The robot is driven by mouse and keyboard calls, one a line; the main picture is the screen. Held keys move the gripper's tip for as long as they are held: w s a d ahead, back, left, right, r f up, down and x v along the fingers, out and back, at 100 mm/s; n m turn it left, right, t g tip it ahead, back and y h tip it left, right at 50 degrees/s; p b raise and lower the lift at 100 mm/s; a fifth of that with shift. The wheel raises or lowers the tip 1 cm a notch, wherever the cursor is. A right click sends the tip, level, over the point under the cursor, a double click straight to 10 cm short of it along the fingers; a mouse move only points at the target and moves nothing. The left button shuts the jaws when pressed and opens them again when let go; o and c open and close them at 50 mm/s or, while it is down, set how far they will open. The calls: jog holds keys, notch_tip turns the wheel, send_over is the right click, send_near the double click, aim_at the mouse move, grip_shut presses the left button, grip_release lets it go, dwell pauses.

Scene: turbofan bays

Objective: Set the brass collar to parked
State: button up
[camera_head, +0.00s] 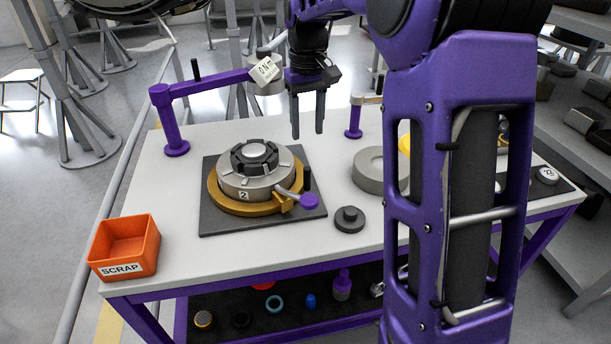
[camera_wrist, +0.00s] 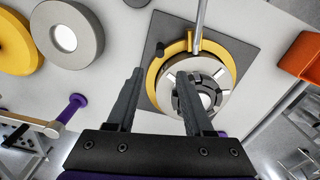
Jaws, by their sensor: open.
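The brass collar (camera_head: 222,202) is a gold ring around the base of a silver, round fixture (camera_head: 246,182) marked 2, on a dark square plate (camera_head: 222,222). A lever with a purple knob (camera_head: 309,201) sticks out from the collar toward the front right. A short dark post stands beside it. In the wrist view the collar (camera_wrist: 154,80) shows with its grey lever rod (camera_wrist: 199,25), and the knob is out of frame. My gripper (camera_head: 308,136) is open and empty, pointing down above the table, behind and right of the fixture. No parked mark is readable.
An orange SCRAP bin (camera_head: 124,247) stands at the table's front left. A grey ring (camera_head: 369,170) and a dark stepped disc (camera_head: 349,219) lie right of the plate.

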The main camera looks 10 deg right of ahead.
aim_at(307, 191)
notch_tip(307, 191, down, 14)
jog(key=shift+f+b, duration=0.1)
jog(key=shift+b, duration=0.75)
grip_shut()
dwell(0.9)
